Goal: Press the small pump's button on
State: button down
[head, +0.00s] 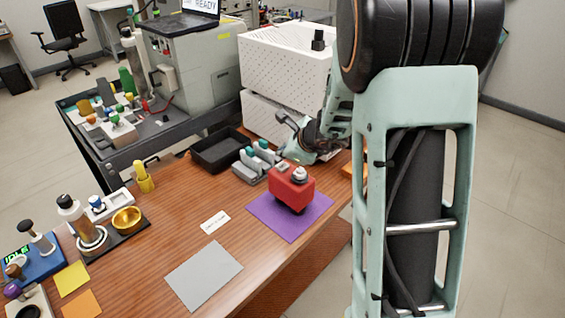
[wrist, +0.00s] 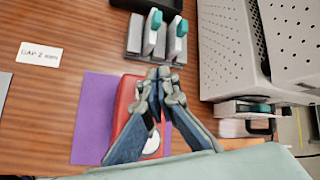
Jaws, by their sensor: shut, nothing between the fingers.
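The small pump appears to be the red block (head: 291,190) standing on a purple mat (head: 262,218) near the table's right edge. A grey-white round knob (head: 299,173) sits on its top. In the wrist view the red block (wrist: 123,104) lies partly under my gripper (wrist: 160,73), and a white round part (wrist: 152,146) shows between the fingers. My gripper is shut and empty, with its fingertips over the block's upper edge in that view. I cannot tell the height gap or whether they touch. In the head view the fingers are not clear.
A grey holder with teal-topped pieces (head: 258,160) stands just behind the block. A black tray (head: 217,150) and white perforated boxes (head: 285,58) are further back. A grey sheet (head: 204,275) and a paper label (head: 215,222) lie left. Bare table separates them.

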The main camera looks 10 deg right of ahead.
aim_at(284, 167)
notch_tip(284, 167, up, 4)
jog(key=shift+f+p, duration=0.25)
jog(key=shift+p, duration=0.85)
jog(key=shift+f, duration=0.1)
